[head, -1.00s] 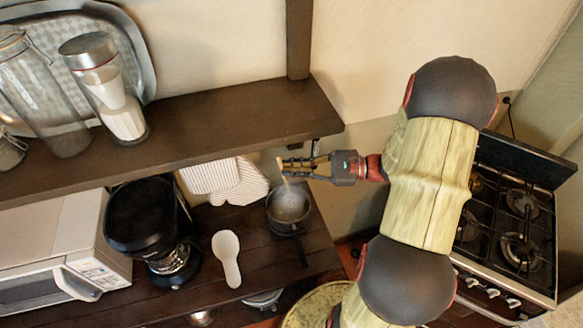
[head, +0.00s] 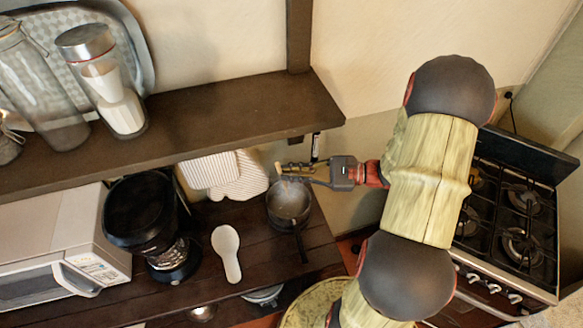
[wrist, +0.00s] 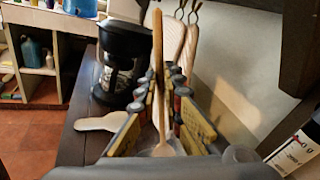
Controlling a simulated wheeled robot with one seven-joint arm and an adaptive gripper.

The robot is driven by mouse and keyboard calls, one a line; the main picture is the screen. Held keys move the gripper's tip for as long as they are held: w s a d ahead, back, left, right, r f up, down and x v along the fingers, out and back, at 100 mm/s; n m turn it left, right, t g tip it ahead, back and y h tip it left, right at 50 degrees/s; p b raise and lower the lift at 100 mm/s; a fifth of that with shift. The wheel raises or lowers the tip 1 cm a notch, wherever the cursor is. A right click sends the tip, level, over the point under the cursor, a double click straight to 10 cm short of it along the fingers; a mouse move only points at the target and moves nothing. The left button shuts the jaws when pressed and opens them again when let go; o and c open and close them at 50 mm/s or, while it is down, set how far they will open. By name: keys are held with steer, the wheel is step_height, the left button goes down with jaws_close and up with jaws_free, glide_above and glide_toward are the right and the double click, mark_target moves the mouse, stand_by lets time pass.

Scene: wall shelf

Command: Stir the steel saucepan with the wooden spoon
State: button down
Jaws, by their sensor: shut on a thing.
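The steel saucepan (head: 290,212) stands on the dark counter, its handle toward the counter's front edge. My gripper (head: 284,173) is above the pan's far rim, reaching in from the right. It is shut on the wooden spoon (head: 279,168), whose upper end shows at the fingertips in the head view. In the wrist view the spoon (wrist: 157,60) stands between the fingers (wrist: 160,100), its lower end below them. Whether the spoon touches the pan's floor or wall cannot be told.
A wall shelf (head: 220,115) overhangs just behind and left of my gripper. A white spoon rest (head: 227,250) and a black coffee maker (head: 150,220) stand left of the pan. Mitts (head: 235,180) hang behind. The stove (head: 510,220) is at the right.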

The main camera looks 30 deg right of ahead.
step_height(320, 180, down, 10)
steer(key=w+d+b, duration=0.1)
steer(key=b, duration=0.5)
stand_by(0.6)
steer(key=shift+w+d+f, duration=0.1)
steer(key=shift+d, duration=0.1)
stand_by(0.3)
